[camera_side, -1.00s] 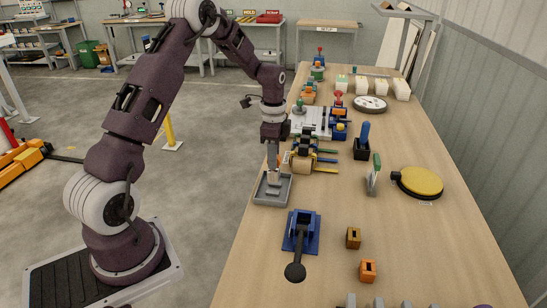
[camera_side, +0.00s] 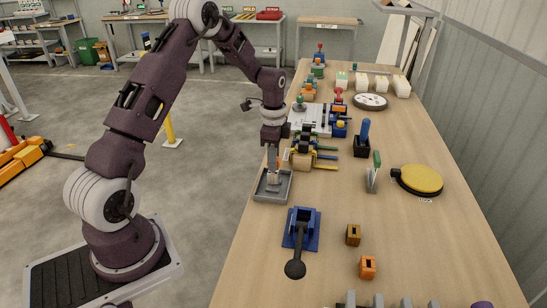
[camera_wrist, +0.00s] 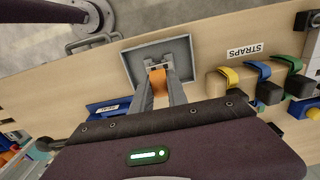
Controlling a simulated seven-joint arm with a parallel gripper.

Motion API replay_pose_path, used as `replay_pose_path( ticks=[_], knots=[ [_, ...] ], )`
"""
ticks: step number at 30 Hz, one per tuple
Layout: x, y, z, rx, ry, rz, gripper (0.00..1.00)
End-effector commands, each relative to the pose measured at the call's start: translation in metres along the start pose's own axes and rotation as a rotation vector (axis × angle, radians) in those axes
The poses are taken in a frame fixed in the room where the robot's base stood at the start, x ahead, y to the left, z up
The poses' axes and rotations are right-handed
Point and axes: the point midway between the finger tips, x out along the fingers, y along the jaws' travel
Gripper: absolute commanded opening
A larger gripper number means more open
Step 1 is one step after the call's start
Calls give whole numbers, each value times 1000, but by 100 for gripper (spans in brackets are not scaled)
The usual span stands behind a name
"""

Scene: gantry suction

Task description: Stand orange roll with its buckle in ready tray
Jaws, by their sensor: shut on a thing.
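The orange roll (camera_wrist: 159,84) shows as an orange band between the two fingers of my gripper (camera_wrist: 161,90), with a grey buckle (camera_wrist: 158,66) at its end. My gripper is shut on it. In the side view my gripper (camera_side: 273,170) points down over the grey tray (camera_side: 286,191), with the held piece low inside the rim. The tray also shows in the wrist view (camera_wrist: 131,65), with bare floor around the buckle. Whether the roll touches the tray floor I cannot tell. Much of the roll is hidden by the fingers.
A blue lever fixture (camera_side: 302,228) stands in front of the tray. Small brown and orange blocks (camera_side: 367,267) lie to the right.

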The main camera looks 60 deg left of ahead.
Motion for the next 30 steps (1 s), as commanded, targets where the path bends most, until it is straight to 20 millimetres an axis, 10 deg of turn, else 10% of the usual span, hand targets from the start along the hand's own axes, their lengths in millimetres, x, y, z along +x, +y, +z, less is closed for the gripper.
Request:
replay_pose_path(
  ticks=[18,19,22,30],
  knots=[
    [16,0,0,0,0,0,0],
    [16,0,0,0,0,-1,23],
    [15,0,0,0,0,-1,42],
    [15,0,0,0,0,0,44]
  ],
)
